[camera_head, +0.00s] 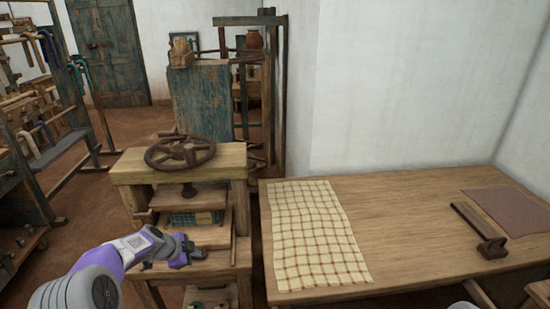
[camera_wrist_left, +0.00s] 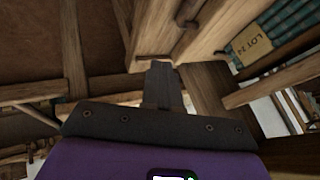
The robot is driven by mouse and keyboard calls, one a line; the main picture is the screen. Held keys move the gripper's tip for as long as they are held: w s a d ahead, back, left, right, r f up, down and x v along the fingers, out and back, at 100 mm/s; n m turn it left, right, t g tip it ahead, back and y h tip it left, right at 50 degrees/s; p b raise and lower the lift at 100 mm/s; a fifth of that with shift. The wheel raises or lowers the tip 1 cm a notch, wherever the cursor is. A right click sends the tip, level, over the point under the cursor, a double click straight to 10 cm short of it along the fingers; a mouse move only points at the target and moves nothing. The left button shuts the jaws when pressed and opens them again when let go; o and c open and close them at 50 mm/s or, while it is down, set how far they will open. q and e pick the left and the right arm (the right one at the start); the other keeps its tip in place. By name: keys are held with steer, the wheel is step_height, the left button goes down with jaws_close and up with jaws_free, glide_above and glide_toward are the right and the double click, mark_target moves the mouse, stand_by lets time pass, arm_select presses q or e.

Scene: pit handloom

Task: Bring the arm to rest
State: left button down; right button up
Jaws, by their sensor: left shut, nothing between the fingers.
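My left gripper (camera_head: 190,250) reaches in from the lower left in the head view, in front of the wooden press stand with a dark wheel (camera_head: 181,152) on top. Its fingers are shut and hold nothing. In the left wrist view the closed fingers (camera_wrist_left: 162,85) point toward the stand's wooden parts. I cannot tell whether the fingertips touch the wood. My right gripper is not in view.
A wooden table (camera_head: 400,205) with a checked cloth (camera_head: 312,235) and a brown sheet (camera_head: 510,208) stands at right. A teal cabinet (camera_head: 203,102) is behind the stand. A bundle labelled LOT 24 (camera_wrist_left: 262,42) lies on a shelf. Bare floor (camera_head: 95,200) shows at left.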

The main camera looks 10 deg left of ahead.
arm_select(q)
steer(key=s+d+f+n+g+p, duration=0.2)
steer(key=s+d+f+n, duration=0.25)
steer(key=d+f, duration=0.3)
steer(key=s+d+f+n+g+p, duration=0.15)
steer(key=s+d+f+n, duration=0.25)
steer(key=s+d+f, duration=0.4)
steer(key=s+d+f+n+g+p, duration=0.1)
steer(key=s+d+f+n, duration=0.1)
steer(key=s+d+n, duration=0.2)
steer(key=s+d+f+n+g+h+p, duration=0.1)
steer(key=s+d+f+n, duration=0.1)
steer(key=s+d, duration=0.6)
steer(key=s+n, duration=0.1)
steer(key=s, duration=0.3)
steer(key=shift+s+n+g, duration=0.35)
